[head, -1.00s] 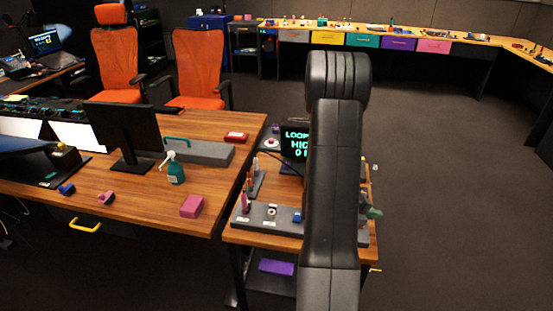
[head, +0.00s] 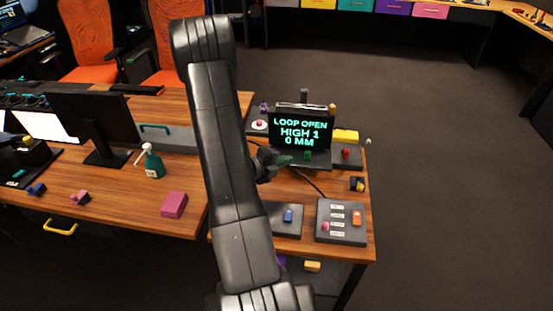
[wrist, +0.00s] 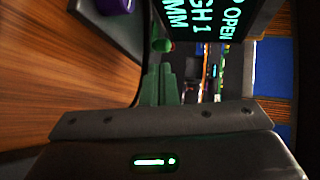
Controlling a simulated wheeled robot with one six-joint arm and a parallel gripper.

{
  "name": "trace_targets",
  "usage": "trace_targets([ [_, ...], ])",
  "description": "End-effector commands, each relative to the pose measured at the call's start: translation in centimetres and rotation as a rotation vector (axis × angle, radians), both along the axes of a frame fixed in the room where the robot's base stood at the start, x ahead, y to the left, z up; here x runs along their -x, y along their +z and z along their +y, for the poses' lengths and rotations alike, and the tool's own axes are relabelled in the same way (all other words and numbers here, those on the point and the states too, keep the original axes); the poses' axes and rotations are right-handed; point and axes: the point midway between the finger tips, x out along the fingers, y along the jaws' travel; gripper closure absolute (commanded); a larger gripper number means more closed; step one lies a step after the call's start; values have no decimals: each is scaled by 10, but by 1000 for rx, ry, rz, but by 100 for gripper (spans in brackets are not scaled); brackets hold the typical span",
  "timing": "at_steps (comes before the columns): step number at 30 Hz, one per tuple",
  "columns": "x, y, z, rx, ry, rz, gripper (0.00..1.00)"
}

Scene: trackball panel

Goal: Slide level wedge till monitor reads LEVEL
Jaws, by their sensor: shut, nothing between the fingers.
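The monitor (head: 300,131) stands at the back of the small side table and reads LOOP OPEN, HIGH 1, 0 MM in green. It also shows, cut off and turned sideways, in the wrist view (wrist: 215,28). My gripper (head: 284,160) has green fingers and is in front of the monitor's lower left; its fingers also show in the wrist view (wrist: 160,85), close together and empty. A small green knob (head: 308,155) is just right of the fingertips, below the screen; I cannot tell if they touch. I cannot make out which part is the level wedge.
On the side table are a blue switch (head: 288,215), a panel with an orange switch (head: 356,217), a red knob (head: 346,153) and a yellow block (head: 345,136). Floor at right is clear.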

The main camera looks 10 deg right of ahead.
Motion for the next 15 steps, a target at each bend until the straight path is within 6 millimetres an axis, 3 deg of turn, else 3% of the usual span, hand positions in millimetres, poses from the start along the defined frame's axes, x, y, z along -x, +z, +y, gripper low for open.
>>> trace_targets([
  [6,-17,-11,-33,0,-3,2,100],
  [15,-28,-18,-50,0,0,1,100],
])
